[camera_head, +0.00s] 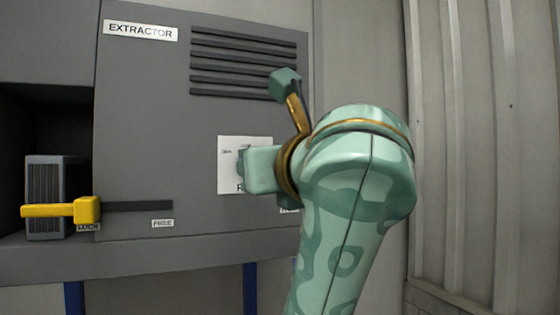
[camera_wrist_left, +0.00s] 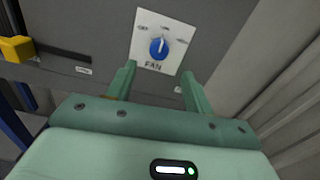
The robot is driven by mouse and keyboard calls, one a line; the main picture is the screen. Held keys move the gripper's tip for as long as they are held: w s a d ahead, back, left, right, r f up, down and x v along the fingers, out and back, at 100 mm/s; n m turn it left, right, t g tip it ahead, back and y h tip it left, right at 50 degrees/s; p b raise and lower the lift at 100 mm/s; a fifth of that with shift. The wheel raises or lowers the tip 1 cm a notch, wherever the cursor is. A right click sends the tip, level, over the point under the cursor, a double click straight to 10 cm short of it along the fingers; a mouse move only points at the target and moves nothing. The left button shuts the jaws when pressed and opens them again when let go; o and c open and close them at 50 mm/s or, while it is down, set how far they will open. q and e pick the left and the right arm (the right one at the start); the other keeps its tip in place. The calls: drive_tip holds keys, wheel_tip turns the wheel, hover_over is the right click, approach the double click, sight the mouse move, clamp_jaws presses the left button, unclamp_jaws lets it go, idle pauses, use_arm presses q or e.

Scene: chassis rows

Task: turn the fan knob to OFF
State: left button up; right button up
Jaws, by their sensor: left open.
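The fan knob (camera_wrist_left: 158,47) is a round blue dial on a white FAN plate (camera_wrist_left: 174,60). Its white pointer points nearly straight up in the left wrist view. Small marks sit at the plate's left, top and right, too blurred to read. In the head view the plate (camera_head: 228,182) shows, but my arm hides most of the knob. My left gripper (camera_wrist_left: 158,74) is open and empty, facing the panel; its two fingertips lie below the knob in the wrist view, one to each side. The left gripper (camera_head: 262,170) also shows in the head view, partly hidden. My right gripper is not in view.
The grey EXTRACTOR panel (camera_head: 140,120) has vent slats (camera_head: 245,60) above the plate. A yellow lever (camera_head: 62,210) on a dark slot stands at the lower left, by an open bay with a dark ribbed block (camera_head: 50,180). A corrugated wall (camera_head: 480,150) is at right.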

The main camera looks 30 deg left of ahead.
use_arm(q)
drive_tip(key=p+x, duration=0.1)
drive_tip(key=x, duration=0.7)
drive_tip(key=shift+a, duration=0.25)
drive_tip(key=shift+c, duration=0.3)
drive_tip(key=c, duration=0.9)
